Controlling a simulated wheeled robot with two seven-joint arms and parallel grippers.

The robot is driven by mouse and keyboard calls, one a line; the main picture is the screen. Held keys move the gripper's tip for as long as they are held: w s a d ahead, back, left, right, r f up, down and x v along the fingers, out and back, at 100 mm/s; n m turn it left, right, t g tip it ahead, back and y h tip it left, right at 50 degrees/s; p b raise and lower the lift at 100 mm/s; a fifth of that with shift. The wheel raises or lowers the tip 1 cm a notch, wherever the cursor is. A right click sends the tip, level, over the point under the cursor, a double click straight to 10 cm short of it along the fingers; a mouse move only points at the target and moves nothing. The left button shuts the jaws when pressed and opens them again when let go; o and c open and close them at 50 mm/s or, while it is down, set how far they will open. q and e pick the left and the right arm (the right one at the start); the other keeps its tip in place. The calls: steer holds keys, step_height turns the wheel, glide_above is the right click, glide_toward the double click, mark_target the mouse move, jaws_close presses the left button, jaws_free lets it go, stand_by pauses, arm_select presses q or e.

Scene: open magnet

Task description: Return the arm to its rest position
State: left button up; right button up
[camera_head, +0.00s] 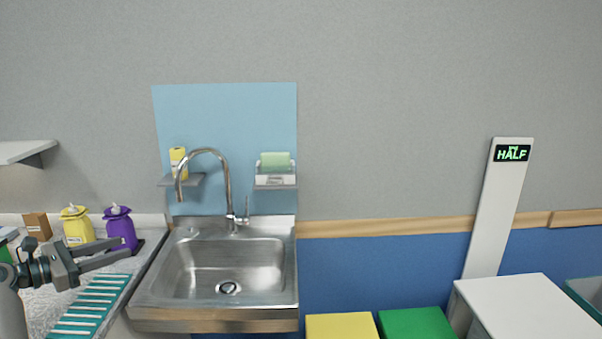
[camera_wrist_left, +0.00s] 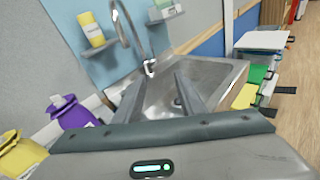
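My left gripper (camera_head: 121,251) comes in from the left in the head view, above the counter and the teal ribbed mat. Its two fingers are spread apart with nothing between them. In the left wrist view the open fingers (camera_wrist_left: 158,97) point toward the steel sink, which lies beyond them. A purple bottle (camera_head: 120,228) stands on the counter just behind the fingers in the head view, and a yellow bottle (camera_head: 77,226) stands left of it. Whether the fingers touch the purple bottle is not clear, but they are not closed on it. My right gripper is not in view.
The steel sink (camera_head: 170,296) with a curved faucet (camera_head: 228,190) is right of the gripper. The teal ribbed mat (camera_head: 95,305) lies on the counter. Yellow (camera_head: 340,327) and green (camera_head: 415,323) boxes and a white-topped unit (camera_head: 530,305) stand farther right.

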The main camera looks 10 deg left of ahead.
arm_select(q)
steer(key=s+d+f+m+g+y, duration=0.1)
steer(key=s+d+f+m+g, duration=0.2)
steer(key=s+d+f+m, duration=0.5)
steer(key=s+d+f+m+g+y, duration=0.25)
steer(key=d+f, duration=0.35)
steer(key=f, duration=0.7)
steer(key=s+d+f+m+g+y, duration=0.1)
steer(key=s+d+f+m+g, duration=0.2)
steer(key=s+d+f+m, duration=0.5)
steer(key=s+d+f+m+g+y, duration=0.1)
steer(key=s+d+f+m, duration=0.2)
steer(key=s+d+m, duration=0.6)
steer(key=s+d+f+m+g+y, duration=0.1)
steer(key=s+d+f+m+y, duration=0.15)
steer(key=s+d, duration=0.65)
steer(key=s+a+f+g, duration=0.1)
steer(key=s+f, duration=0.1)
steer(key=f, duration=1.1)
steer(key=s+a+f, duration=0.1)
steer(key=a+f, duration=0.1)
steer(key=f, duration=1.1)
steer(key=s+a+f+m+g, duration=0.1)
steer(key=s+a+f, duration=0.1)
steer(key=s+f, duration=1.4)
step_height(320, 180, down, 3)
steer(key=shift+s+r+h, duration=0.15)
steer(key=shift+s+h, duration=0.15)
steer(key=shift+s, duration=0.1)
